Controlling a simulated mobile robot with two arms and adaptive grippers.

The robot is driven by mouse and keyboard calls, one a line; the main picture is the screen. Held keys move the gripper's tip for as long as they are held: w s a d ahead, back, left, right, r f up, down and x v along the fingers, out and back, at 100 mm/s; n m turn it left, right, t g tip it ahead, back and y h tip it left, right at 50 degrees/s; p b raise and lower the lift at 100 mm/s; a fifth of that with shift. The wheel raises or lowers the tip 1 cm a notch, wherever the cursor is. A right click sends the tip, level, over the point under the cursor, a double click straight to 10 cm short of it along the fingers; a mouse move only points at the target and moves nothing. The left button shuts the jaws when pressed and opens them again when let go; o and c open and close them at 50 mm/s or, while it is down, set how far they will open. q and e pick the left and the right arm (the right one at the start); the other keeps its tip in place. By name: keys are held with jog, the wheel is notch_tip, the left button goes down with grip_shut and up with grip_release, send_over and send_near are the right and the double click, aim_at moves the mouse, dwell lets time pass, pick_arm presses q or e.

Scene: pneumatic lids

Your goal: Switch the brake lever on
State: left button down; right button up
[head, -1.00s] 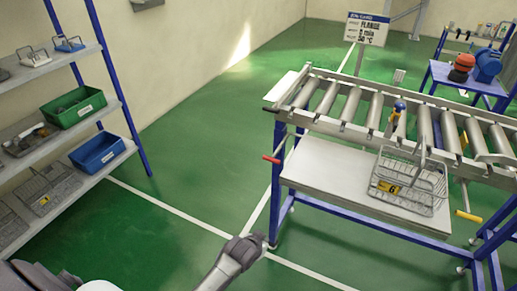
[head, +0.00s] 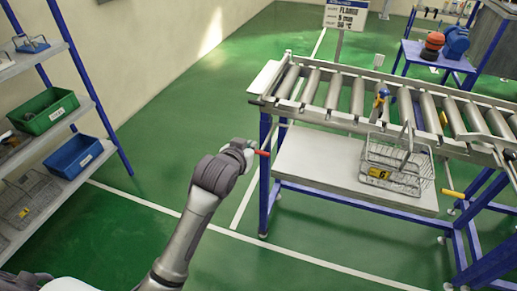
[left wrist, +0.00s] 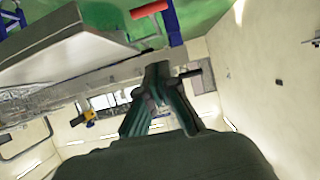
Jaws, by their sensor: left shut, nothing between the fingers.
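A lever with a red handle (head: 262,153) sticks out at the left end of the roller conveyor (head: 262,98), by its blue front leg. Its red grip also shows in the left wrist view (left wrist: 169,20), at the top. My left gripper (head: 247,148) is just left of the red handle in the head view; I cannot tell whether they touch. In the left wrist view its fingers (left wrist: 158,75) are shut with nothing between them, apart from the red grip in the picture. A yellow handle (head: 453,194) sticks out at the conveyor's right. My right gripper is not in view.
A wire basket (head: 410,182) stands on the conveyor's lower shelf (head: 315,165). Shelving with a green bin (head: 45,112) and a blue bin (head: 75,155) stands at left. Green floor between them is clear.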

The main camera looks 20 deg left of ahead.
pick_arm(q)
send_near(264, 144)
jog(key=w+r, duration=0.2)
jog(key=w, duration=0.2)
notch_tip(264, 144, down, 4)
jog(key=shift+r+p, duration=0.1)
jog(key=shift+p, duration=0.6)
